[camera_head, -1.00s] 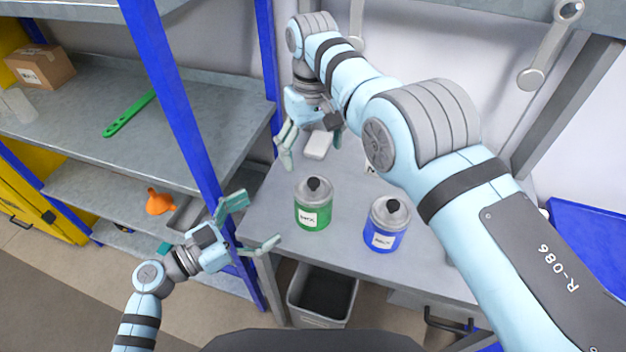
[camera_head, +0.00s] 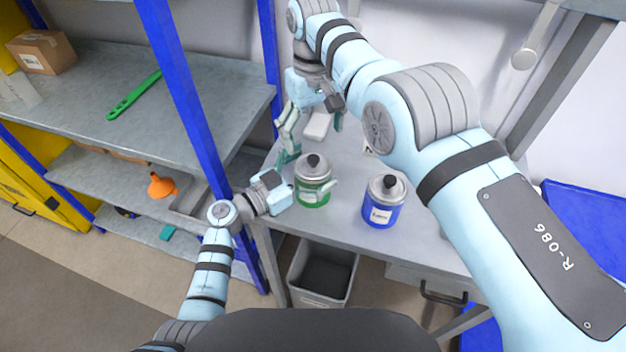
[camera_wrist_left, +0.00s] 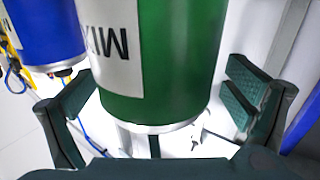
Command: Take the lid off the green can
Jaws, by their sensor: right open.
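The green can (camera_head: 313,198) stands upright on the grey table, its grey lid (camera_head: 314,168) with a black knob on top. My left gripper (camera_head: 309,172) reaches in from the left with one finger on either side of the can. In the left wrist view, which is upside down, the green can (camera_wrist_left: 165,50) fills the middle between the open fingers (camera_wrist_left: 157,98). A gap shows on the right side; contact on the left side cannot be told. My right gripper (camera_head: 312,132) is open and empty, behind the green can.
A blue can (camera_head: 382,212) with a similar lid stands to the right of the green can. A small white object (camera_head: 317,125) lies behind, near my right gripper. A grey bin (camera_head: 322,280) is below the table's front. A blue shelf post (camera_head: 190,110) rises at left.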

